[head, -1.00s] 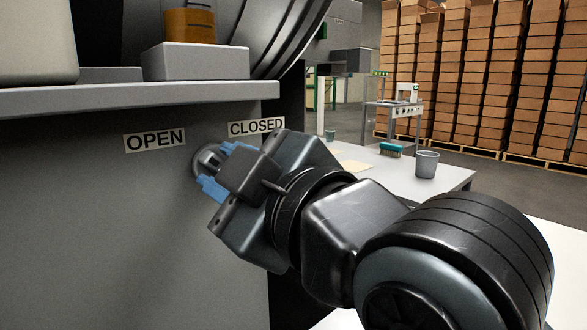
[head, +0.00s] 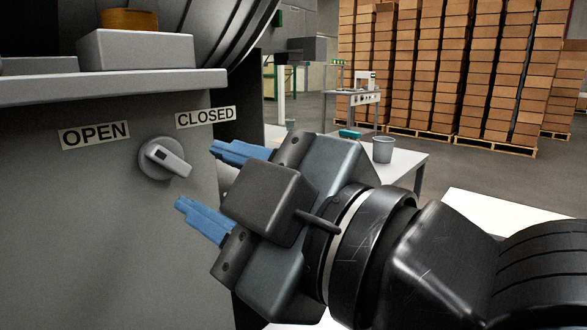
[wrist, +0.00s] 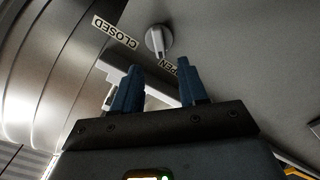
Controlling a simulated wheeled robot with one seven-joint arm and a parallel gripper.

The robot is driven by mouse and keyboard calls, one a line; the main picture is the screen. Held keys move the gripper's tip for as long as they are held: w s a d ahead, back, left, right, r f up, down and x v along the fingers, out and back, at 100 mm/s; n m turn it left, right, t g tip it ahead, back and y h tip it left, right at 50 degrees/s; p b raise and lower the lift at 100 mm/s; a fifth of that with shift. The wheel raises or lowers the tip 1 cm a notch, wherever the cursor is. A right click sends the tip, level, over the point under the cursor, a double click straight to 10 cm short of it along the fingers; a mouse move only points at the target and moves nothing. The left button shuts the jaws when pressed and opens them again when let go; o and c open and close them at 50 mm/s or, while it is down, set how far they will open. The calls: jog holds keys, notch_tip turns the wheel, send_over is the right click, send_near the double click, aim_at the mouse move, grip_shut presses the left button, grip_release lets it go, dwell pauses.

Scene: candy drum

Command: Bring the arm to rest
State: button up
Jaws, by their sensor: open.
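My gripper (head: 210,183) is open and empty, its two blue fingers spread apart. In the head view it is just right of a rotary knob (head: 166,158) and apart from it. The knob sits on a grey panel (head: 100,210) between an OPEN label (head: 95,134) and a CLOSED label (head: 205,117). Its light grey handle lies slanted, from upper left to lower right. In the wrist view the gripper's fingers (wrist: 159,88) stand below the knob (wrist: 159,41), with clear space between.
A grey ledge (head: 60,88) juts out above the panel, carrying a grey block (head: 137,50). A drum (head: 215,30) curves above. At right behind my arm, a white table holds a grey bucket (head: 383,149). Stacks of cardboard boxes (head: 440,70) stand farther back.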

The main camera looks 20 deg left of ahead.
jog(key=shift+d, duration=0.15)
jog(key=w+d+f+m+t+h, duration=0.2)
jog(key=w+d+f+m+t, duration=0.1)
jog(key=d+f+m+t, duration=0.5)
jog(key=s+d+f+m+t+h, duration=0.1)
jog(key=s+d+f+m+h, duration=0.5)
jog(key=d+f, duration=0.35)
jog(key=s+d+f+m+h, duration=0.5)
jog(key=d+f+m, duration=0.25)
jog(key=f, duration=0.25)
jog(key=s+d+f+m+g+h, duration=0.1)
jog(key=s+d+f+h, duration=0.1)
jog(key=s+d, duration=0.45)
jog(key=s+d+f+h, duration=0.15)
jog(key=s+d, duration=0.25)
jog(key=s, duration=0.6)
notch_tip(320, 180, up, 17)
jog(key=p, duration=1.6)
jog(key=shift+s+r+p, duration=0.15)
jog(key=shift+r+p, duration=0.05)
jog(key=shift+p, duration=0.2)
